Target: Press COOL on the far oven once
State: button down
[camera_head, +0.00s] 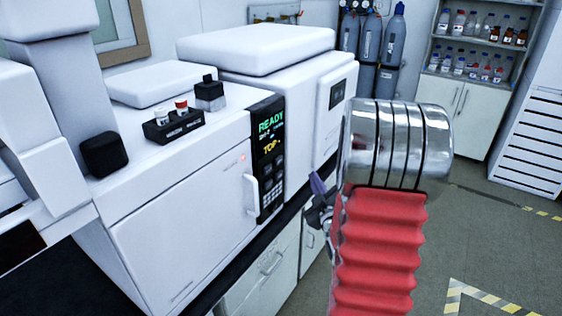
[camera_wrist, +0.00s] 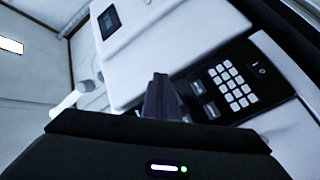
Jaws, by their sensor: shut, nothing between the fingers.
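A white oven (camera_head: 180,240) with a front door fills the left and middle of the head view. Its dark control panel (camera_head: 268,155) shows READY and TOP lines above keys. The panel's keypad (camera_wrist: 232,87) is right of the fingers in the wrist view, with grey keys between; I cannot read COOL on any key. Another white unit (camera_head: 300,95) stands behind, with a small dark display (camera_head: 337,94). My gripper (camera_head: 317,184) is shut and empty, right of the panel, partly hidden by my arm. In the wrist view the fingertips (camera_wrist: 162,82) point toward the panel; contact cannot be told.
The door handle (camera_head: 251,195) sticks out beside the panel. Gas cylinders (camera_head: 391,40) and a bottle shelf (camera_head: 485,42) are at the back.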

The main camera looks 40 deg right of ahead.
jog(key=shift+a+r+n+t, duration=0.2)
jog(key=shift+r+n+t, duration=0.1)
jog(key=shift+r, duration=0.4)
jog(key=shift+w, duration=0.2)
send_near(283, 158)
jog(key=shift+s+d+x, duration=0.1)
jog(key=shift+d+x, duration=0.05)
jog(key=shift+x, duration=0.65)
jog(key=shift+s+d+x, duration=0.1)
jog(key=shift+d+x, duration=0.1)
jog(key=shift+x, duration=0.55)
jog(key=shift+s+d+x, duration=0.1)
jog(key=shift+d+x, duration=0.05)
jog(key=shift+x, duration=0.65)
jog(key=shift+w, duration=0.15)
jog(key=shift+w+a, duration=0.15)
jog(key=shift+w, duration=0.05)
jog(key=shift+w+a, duration=0.15)
jog(key=shift+w, duration=0.3)
dwell(0.9)
jog(key=shift+s, duration=0.1)
jog(key=shift+s+d, duration=0.3)
jog(key=shift+s, duration=0.45)
